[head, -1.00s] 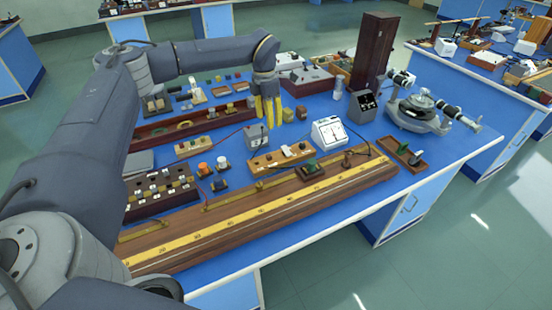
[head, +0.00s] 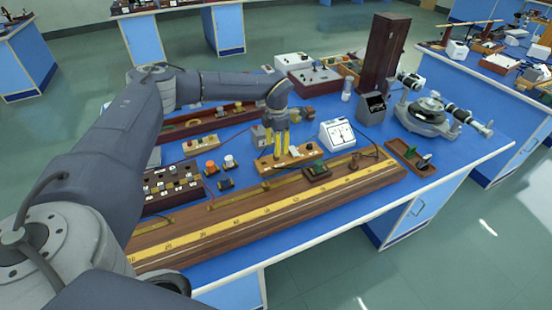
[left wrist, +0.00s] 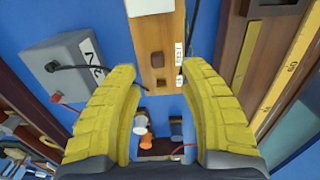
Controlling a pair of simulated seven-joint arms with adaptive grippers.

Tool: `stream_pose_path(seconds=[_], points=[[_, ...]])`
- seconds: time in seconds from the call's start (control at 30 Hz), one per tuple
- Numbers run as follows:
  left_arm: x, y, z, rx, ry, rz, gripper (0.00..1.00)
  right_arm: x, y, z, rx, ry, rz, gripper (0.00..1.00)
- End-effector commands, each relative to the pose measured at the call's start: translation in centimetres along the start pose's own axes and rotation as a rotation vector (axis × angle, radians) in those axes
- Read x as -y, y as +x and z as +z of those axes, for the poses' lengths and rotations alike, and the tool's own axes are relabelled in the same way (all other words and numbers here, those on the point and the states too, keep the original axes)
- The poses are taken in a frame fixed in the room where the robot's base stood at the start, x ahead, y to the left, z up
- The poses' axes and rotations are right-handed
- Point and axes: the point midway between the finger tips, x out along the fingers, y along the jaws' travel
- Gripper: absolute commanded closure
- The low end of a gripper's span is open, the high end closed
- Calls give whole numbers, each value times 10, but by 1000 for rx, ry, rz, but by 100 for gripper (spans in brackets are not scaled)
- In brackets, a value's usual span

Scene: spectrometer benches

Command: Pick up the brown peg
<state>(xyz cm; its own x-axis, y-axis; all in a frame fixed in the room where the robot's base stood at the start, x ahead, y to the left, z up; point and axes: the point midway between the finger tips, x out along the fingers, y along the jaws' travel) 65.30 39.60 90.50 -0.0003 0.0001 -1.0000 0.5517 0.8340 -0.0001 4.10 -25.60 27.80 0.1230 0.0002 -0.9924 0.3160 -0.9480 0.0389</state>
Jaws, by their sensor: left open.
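My left gripper (head: 281,146) points down over a long light-wood block (head: 296,157) on the blue bench. It is open, and in the left wrist view (left wrist: 161,70) its yellow fingers spread either side of the block's end. There the wood block (left wrist: 160,30) shows a small square brown peg (left wrist: 156,59) between the fingertips, apart from both. A second small brown square (left wrist: 156,84) sits closer to the camera. I cannot tell how far either stands out of the wood. In the head view the fingers hide that end of the block.
A grey box (head: 261,134) with a black lead stands just left of the gripper. A white meter (head: 338,133) stands to the right. The long wooden board with a yellow scale (head: 265,212) lies in front. Colored-cap parts (head: 211,167) are at left.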

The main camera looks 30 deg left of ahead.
Motion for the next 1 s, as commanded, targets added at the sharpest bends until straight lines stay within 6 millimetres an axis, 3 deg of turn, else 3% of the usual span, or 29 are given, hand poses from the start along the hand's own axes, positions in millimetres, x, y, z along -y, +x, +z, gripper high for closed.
stream_pose_path(seconds=[0.33, 0.7, 1.0], points=[[0, 14, 0, -1, 0, -1, 56, 0, 0, 0, 0, 0, 0, 56], [-4, 54, -1, -1, -2, 0, 56, 0, 0, 0, 0, 0, 0, 56], [-4, 57, -1, 0, -1, 0, 56, 0, 0, 0, 0, 0, 0, 56]])
